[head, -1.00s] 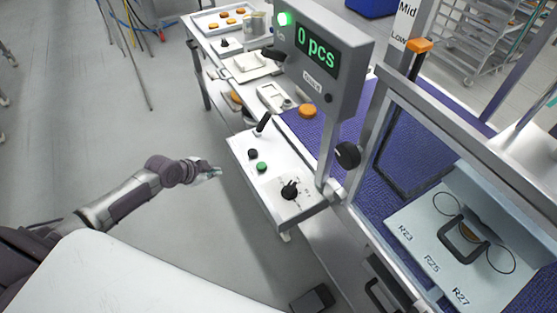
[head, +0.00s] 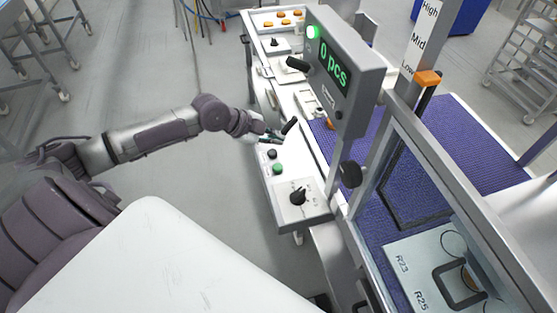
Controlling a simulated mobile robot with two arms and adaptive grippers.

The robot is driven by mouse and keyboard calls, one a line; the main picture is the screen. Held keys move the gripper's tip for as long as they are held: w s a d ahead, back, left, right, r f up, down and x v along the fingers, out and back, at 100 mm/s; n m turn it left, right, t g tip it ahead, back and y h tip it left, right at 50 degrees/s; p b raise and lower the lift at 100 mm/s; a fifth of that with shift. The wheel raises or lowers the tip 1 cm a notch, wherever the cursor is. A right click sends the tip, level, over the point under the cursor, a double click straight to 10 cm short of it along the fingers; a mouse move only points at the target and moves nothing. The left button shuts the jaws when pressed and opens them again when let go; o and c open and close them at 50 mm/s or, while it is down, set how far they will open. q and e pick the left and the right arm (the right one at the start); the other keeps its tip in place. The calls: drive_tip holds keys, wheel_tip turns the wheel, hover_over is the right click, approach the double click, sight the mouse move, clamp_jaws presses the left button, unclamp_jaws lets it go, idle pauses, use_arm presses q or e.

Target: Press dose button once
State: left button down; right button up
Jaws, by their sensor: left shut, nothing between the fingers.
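A white control panel (head: 316,208) stands at the middle of the head view. It carries a black button (head: 271,154), a green button (head: 278,168), a black rotary knob (head: 298,198) and a black lever (head: 289,125). No readable label shows which button is the dose button. My left gripper (head: 277,138) is shut and empty at the panel's far left edge, just beyond the black button and close to the lever. I cannot tell whether it touches anything. My right gripper is not in view.
A grey display box (head: 352,95) reads "0 pcs" with a green lamp lit. A clear guard with a metal frame and a purple conveyor belt (head: 475,150) lie to the right. A black side knob (head: 350,174) sits beside the panel.

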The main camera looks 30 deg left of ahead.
use_arm(q)
drive_tip(key=b, duration=0.6)
hover_over(276, 167)
wheel_tip(276, 167, down, 8)
drive_tip(key=shift+r, duration=0.15)
drive_tip(key=shift+f+b, duration=0.5)
drive_tip(key=shift+f, duration=0.1)
drive_tip(key=shift+f, duration=0.1)
idle(0.5)
drive_tip(key=shift+f+b, duration=0.3)
